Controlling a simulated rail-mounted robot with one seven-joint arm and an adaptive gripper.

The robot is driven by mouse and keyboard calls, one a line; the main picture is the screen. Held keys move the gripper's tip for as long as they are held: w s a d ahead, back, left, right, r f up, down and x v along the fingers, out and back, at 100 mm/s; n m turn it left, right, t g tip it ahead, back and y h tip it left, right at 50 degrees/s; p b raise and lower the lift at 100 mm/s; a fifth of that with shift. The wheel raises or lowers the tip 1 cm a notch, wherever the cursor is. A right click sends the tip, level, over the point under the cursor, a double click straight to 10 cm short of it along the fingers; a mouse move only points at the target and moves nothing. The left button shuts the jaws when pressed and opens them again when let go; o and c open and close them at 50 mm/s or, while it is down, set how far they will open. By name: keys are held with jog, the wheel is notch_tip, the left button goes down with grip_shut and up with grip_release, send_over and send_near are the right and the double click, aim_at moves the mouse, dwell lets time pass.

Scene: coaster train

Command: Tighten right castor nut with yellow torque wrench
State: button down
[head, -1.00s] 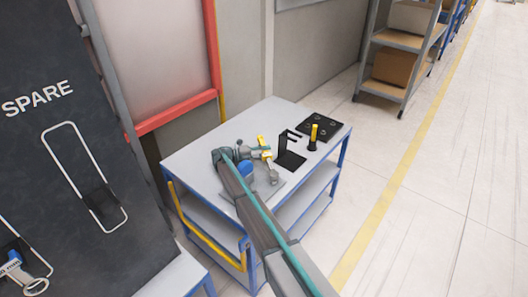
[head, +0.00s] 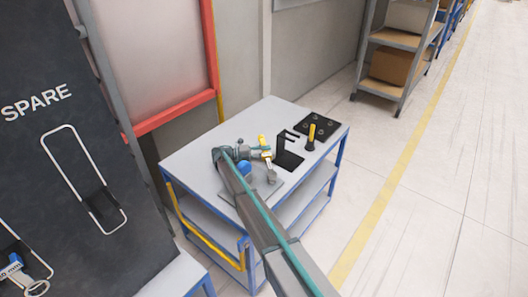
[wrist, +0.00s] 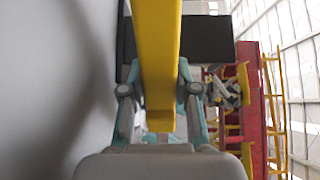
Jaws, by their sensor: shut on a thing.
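My gripper (head: 258,152) is shut on a yellow tool, which looks like the yellow torque wrench (head: 262,139). In the wrist view the yellow bar (wrist: 158,50) runs between the two fingers of my gripper (wrist: 159,95). Its far end is hidden. My gripper is over the grey cart top, just left of a black bracket stand (head: 289,158). A small grey fitting (head: 271,177), possibly a castor, shows just in front of my gripper. I cannot make out the right castor nut, or whether the wrench touches anything.
The cart (head: 190,162) also carries a black plate with several round fittings (head: 330,122) and an upright yellow-and-black tool (head: 312,133). A blue part (head: 244,168) sits beside my arm. A dark SPARE board (head: 60,190) stands left. The floor to the right is clear.

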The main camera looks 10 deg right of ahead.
jog(key=shift+d+r+m+g+p, duration=0.1)
jog(key=shift+d+m+g+p, duration=0.4)
jog(key=shift+d+g+p, duration=0.35)
dwell(0.7)
jog(key=shift+r, duration=0.2)
jog(key=shift+r+p, duration=0.8)
jog(key=shift+r, duration=1.25)
jog(key=shift+a+f, duration=0.1)
